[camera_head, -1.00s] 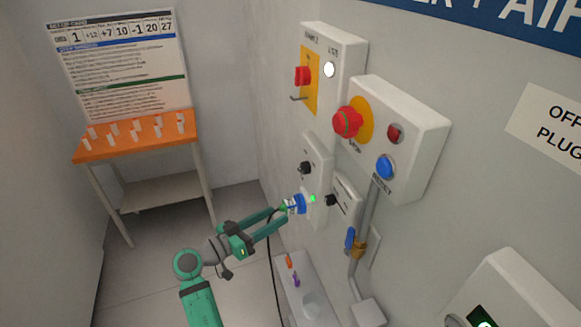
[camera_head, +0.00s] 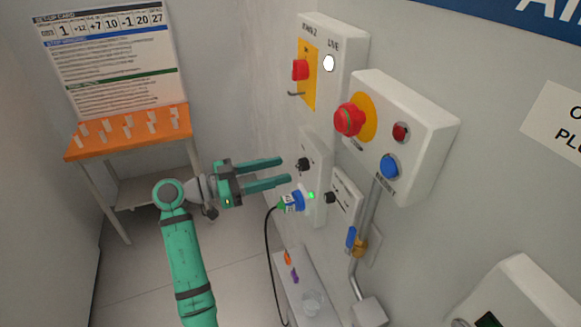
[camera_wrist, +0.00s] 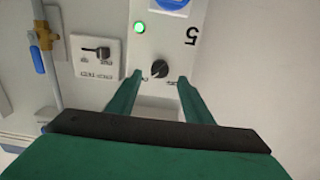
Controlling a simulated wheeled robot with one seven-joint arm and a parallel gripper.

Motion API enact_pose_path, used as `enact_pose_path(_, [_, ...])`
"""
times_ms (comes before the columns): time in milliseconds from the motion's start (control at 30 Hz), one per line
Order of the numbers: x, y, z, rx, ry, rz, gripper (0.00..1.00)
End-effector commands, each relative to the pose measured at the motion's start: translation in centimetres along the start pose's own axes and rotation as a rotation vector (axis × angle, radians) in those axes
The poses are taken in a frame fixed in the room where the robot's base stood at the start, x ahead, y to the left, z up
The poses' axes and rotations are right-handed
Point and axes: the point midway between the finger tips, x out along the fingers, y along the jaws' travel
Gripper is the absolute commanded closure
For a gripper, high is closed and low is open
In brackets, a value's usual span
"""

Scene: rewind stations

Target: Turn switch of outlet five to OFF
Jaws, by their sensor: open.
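The outlet five panel (camera_head: 316,205) is a white box on the right wall; its numeral 5 shows upside down in the wrist view (camera_wrist: 191,36). Its switch is a small black knob (camera_head: 304,164), which also shows in the wrist view (camera_wrist: 159,69). I cannot clearly tell its setting. A green lamp (camera_head: 311,195) glows below the knob, beside a blue plug (camera_head: 297,201) seated in the outlet with a black cable hanging. My gripper (camera_head: 287,171) is open and empty, fingers pointing at the panel. In the wrist view the knob lies between and beyond the fingertips (camera_wrist: 160,79).
A smaller white plate with a black switch (camera_head: 330,198) is right of the panel. Above are a red rotary switch (camera_head: 300,69) and a red stop button (camera_head: 349,119) on boxes. A pipe with a blue valve handle (camera_head: 350,237) runs below. An orange table (camera_head: 91,150) stands far left.

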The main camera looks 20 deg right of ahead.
Motion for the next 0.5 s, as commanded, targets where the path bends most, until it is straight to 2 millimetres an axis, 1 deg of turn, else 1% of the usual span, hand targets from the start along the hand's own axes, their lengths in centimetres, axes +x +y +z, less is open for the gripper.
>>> enact_pose_path(33, [1.0,0.1,0.0,0.000,-0.001,0.004,0.54])
enact_pose_path(200, [3.2,0.0,0.1,-0.002,0.000,0.001,0.54])
enact_pose_path(333, [4.1,0.0,0.1,-0.002,0.000,0.001,0.54])
enact_pose_path(500, [4.5,0.0,0.1,-0.002,0.000,-0.001,0.54])
